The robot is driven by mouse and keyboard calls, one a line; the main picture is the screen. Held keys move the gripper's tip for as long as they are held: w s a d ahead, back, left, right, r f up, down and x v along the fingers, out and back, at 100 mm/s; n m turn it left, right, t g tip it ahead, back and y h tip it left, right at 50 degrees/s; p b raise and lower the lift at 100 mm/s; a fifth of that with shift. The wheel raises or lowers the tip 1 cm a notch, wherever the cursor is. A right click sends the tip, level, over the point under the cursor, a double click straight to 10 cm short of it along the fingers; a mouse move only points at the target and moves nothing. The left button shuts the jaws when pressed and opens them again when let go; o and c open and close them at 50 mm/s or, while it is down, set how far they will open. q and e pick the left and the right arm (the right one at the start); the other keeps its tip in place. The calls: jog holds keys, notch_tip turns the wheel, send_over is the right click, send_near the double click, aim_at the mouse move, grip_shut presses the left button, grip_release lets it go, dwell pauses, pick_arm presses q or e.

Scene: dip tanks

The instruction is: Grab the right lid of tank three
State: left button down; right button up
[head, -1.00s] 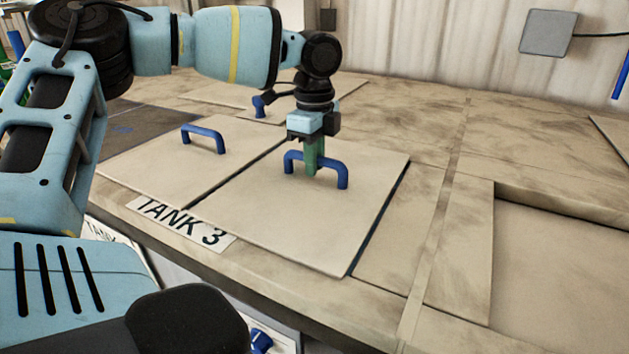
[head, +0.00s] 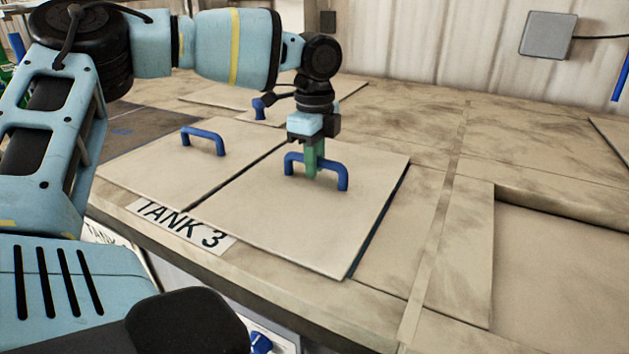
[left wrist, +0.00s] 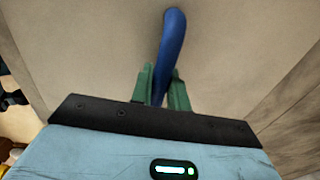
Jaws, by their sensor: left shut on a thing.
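The right lid of tank three (head: 290,217) is a flat beige panel with a blue bar handle (head: 331,168), lying on the tank top behind the "TANK 3" label (head: 180,222). My left gripper (head: 313,172) comes down from above with green fingers on either side of the handle bar. In the left wrist view the fingers (left wrist: 162,90) are shut on the blue handle (left wrist: 174,35), which runs between them. The lid lies flat, with a dark gap along its right edge. My right gripper is not in view.
The left lid of tank three (head: 170,165), with its own blue handle (head: 203,139), lies beside it. Another lid with a blue handle is behind, partly hidden by my arm. A recessed area (head: 565,265) is at the right. A grey box (head: 547,35) hangs on the back wall.

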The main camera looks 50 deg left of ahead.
pick_arm(q)
jog(key=shift+r, duration=0.15)
